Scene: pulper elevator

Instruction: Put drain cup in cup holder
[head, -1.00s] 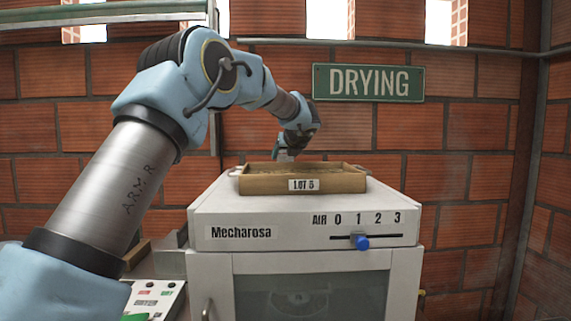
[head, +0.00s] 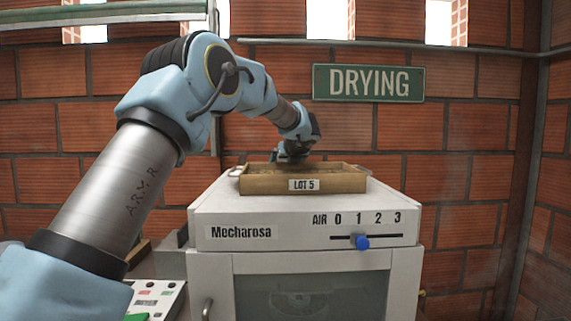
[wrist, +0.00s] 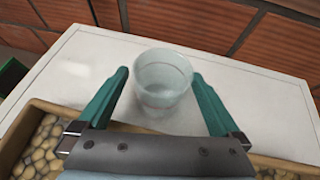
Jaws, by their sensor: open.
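A clear, empty-looking cup (wrist: 163,85) stands upright on the white top of the drying machine in the wrist view. My gripper (wrist: 160,73) is open, with one teal finger on each side of the cup. In the head view the cup and my fingertips are hidden behind the wooden tray and my wrist. I cannot make out a cup holder in either view.
The wooden tray labelled LOT 5 (head: 303,184), holding beans, sits on the Mecharosa dryer (head: 270,213) below my gripper. A brick wall (head: 450,140) stands close behind. A blue AIR slider (head: 362,241) is on the dryer's front. A button panel (head: 155,299) is at lower left.

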